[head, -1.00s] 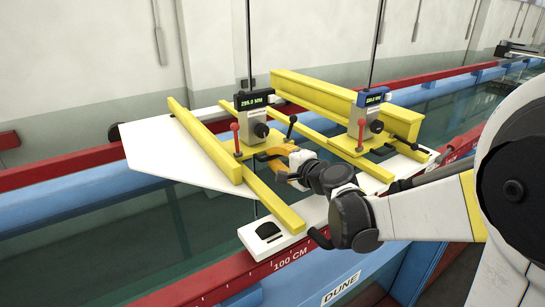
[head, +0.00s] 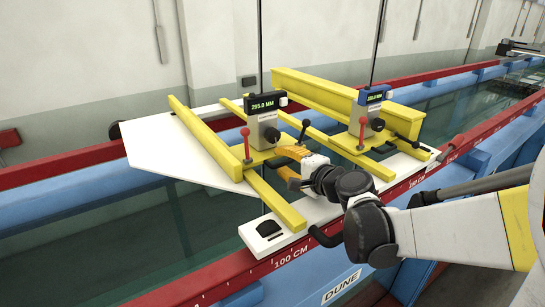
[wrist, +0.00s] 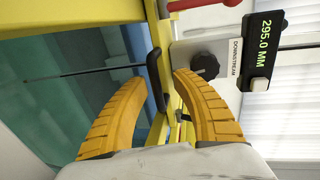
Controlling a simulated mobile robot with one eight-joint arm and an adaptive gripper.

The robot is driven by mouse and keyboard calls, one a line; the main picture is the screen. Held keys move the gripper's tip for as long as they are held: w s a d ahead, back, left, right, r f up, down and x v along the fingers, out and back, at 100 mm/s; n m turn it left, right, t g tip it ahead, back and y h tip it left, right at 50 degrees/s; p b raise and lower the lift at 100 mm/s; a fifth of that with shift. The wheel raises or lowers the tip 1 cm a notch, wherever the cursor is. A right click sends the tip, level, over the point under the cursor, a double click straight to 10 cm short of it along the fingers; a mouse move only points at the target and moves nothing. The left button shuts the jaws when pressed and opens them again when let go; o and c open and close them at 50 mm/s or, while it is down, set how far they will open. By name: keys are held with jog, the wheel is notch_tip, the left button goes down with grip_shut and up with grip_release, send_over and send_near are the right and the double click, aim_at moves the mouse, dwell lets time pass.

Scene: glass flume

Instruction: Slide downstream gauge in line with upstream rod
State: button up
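The downstream gauge (head: 264,128), with a black display reading 295.0 MM, stands upright on yellow cross rails at the left. In the wrist view its labelled face (wrist: 235,55) is at upper right. The upstream gauge (head: 372,120), with a blue display, stands to its right. Their thin upright rods, the downstream rod (head: 260,40) and the upstream rod (head: 379,40), are apart in the picture. My gripper (head: 279,161) is at the near side of the downstream gauge's yellow base. Its orange fingers (wrist: 159,80) are apart, with a black bar between them; contact is unclear.
A red-topped lever (head: 246,143) and a black-topped lever (head: 303,130) rise from the downstream base. A yellow beam (head: 340,100) lies behind the gauges. The flume's near red rail (head: 240,277) and the white carriage plate (head: 265,232) lie in front.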

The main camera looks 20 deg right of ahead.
jog(key=v, duration=1.1)
jog(key=shift+s, duration=0.4)
jog(key=shift+d+r, duration=0.1)
